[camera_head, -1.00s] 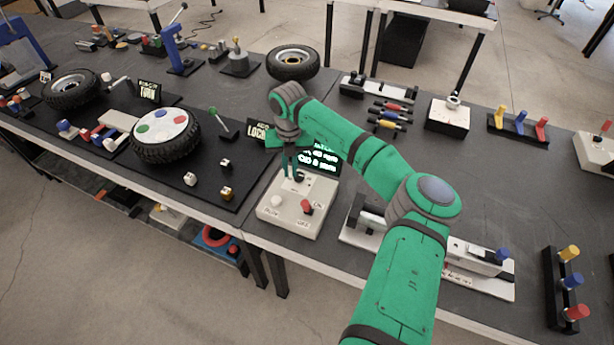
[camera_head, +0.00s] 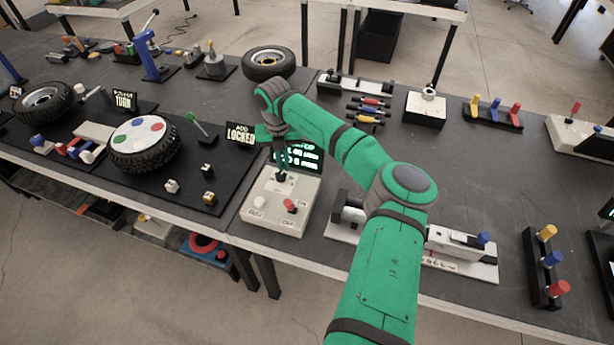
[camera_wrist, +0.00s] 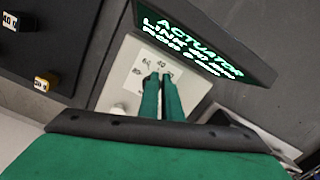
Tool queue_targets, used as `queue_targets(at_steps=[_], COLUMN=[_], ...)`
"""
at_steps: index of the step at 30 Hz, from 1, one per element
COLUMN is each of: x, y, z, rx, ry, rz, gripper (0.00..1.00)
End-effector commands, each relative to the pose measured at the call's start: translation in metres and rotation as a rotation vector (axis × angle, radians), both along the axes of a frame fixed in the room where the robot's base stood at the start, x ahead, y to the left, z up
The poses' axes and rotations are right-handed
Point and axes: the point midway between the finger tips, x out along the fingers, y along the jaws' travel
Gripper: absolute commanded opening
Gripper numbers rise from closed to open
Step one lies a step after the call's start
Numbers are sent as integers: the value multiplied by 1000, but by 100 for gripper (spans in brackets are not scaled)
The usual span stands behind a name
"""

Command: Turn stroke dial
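The white control box (camera_head: 262,215) stands at the table's front edge. A small dark dial (camera_head: 281,178) sits on its upper part. In the wrist view, a number scale lies on the box (camera_wrist: 140,72) around the fingertips, and the dial itself is hidden. My gripper (camera_head: 281,167) points down with its fingertips at the dial. In the wrist view my gripper's fingers (camera_wrist: 161,76) are close together with a thin gap. I cannot tell whether they clasp the dial.
A black board with a tyre (camera_head: 145,146) lies left. A "LOCKED" sign (camera_head: 241,134) stands close to the gripper. A white rail fixture (camera_head: 462,255) lies right.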

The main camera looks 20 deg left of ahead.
Motion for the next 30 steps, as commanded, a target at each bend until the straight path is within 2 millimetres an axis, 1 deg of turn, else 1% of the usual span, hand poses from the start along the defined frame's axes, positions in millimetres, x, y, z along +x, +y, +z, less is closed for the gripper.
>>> queue_targets(at_steps=[1,2,3,4,6,9,14,15,16,17,22,30], x=[-25,-22,-18,-15,-12,-6,-2,-2,-2,-3,-8,-10], y=[52,38,22,12,-3,-14,-19,-19,-19,-18,-10,-9], z=[-3,-2,-1,1,7,16,30,32,34,36,43,58], rx=[9,10,8,7,3,-3,2,2,4,4,6,6], ry=[-2,-4,-4,-6,-8,-18,-22,-23,-23,-22,-19,-15], rz=[85,79,68,61,53,45,36,36,35,37,51,53], gripper=[41,46,46,46,16,16,16,20,40,46,46,46])
